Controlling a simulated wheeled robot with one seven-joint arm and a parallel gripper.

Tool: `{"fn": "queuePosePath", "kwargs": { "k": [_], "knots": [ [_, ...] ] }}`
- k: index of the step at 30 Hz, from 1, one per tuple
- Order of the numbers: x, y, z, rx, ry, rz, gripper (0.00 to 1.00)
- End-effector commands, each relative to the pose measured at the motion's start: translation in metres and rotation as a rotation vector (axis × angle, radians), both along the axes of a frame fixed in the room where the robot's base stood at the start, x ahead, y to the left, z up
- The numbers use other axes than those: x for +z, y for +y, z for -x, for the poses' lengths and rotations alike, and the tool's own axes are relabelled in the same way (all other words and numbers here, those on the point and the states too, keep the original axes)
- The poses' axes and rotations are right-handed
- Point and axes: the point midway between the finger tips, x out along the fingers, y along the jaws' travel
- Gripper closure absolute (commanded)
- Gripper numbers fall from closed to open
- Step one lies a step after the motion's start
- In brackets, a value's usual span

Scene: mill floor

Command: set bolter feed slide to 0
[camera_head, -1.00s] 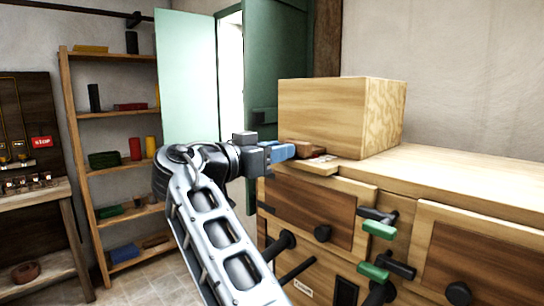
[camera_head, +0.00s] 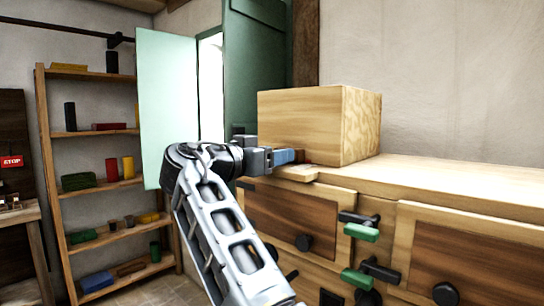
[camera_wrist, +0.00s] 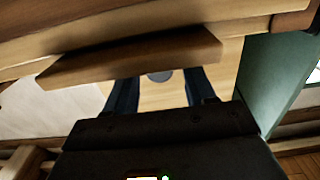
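A reddish-brown wooden piece, perhaps the bolter feed slide (camera_head: 307,163), shows as a small part at my fingertips in the head view, by the foot of the box-shaped wooden housing (camera_head: 312,125). My gripper (camera_head: 297,156) is level with it, in front of the housing; the blue fingers cover most of the piece. In the wrist view a brown wooden bar (camera_wrist: 140,58) crosses just beyond my fingers (camera_wrist: 163,85). The fingers stand apart, with pale wood and a grey disc visible between them. I cannot tell whether they touch the bar. No scale reading is legible.
The wooden cabinet (camera_head: 430,180) has drawers with dark knobs and two green-handled levers (camera_head: 361,232) at its front. A green door (camera_head: 178,105) stands open behind my arm. A shelf rack (camera_head: 55,190) with coloured items is at left. The cabinet top to the right is clear.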

Motion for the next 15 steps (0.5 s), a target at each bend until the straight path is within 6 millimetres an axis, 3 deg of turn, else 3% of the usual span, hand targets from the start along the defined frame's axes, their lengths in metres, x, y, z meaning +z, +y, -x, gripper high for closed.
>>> {"fn": "queuePosePath", "kwargs": {
  "k": [8,15],
  "knots": [
    [-0.001,0.002,0.002,0.0,0.0,0.0,0.45],
    [-0.003,0.023,0.028,0.002,-0.001,0.0,0.45]
  ]
}}
